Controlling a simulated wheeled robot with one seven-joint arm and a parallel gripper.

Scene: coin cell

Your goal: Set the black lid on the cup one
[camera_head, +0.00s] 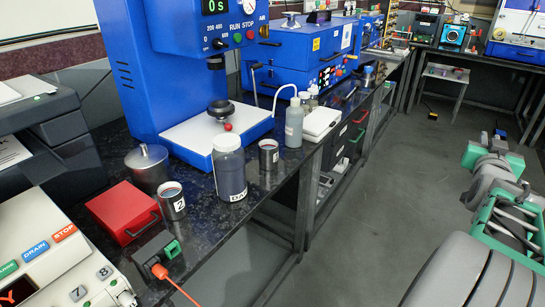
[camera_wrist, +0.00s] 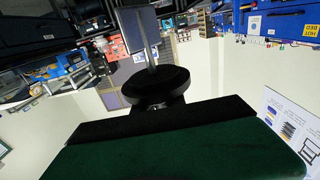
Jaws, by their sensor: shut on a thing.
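A black round lid (camera_wrist: 155,84) with a narrower neck below it is in the wrist view. My gripper (camera_wrist: 157,108) is shut on it, with a wide black and green finger across the lower part. The other finger is hard to make out. In the head view, a small metal cup (camera_head: 268,155) stands on the dark bench to the right of the jar; no number is readable on it. A second metal cup (camera_head: 173,203), marked 2, stands nearer, to the left of the jar. The lid is not seen over either cup. My grey and green arm is at the right.
A clear jar (camera_head: 229,172) of dark contents stands between the cups. A metal pot (camera_head: 148,168), a red box (camera_head: 124,212) and a white bottle (camera_head: 294,124) are close by. A blue press (camera_head: 165,65) stands behind. The grey floor (camera_head: 400,170) in front is open.

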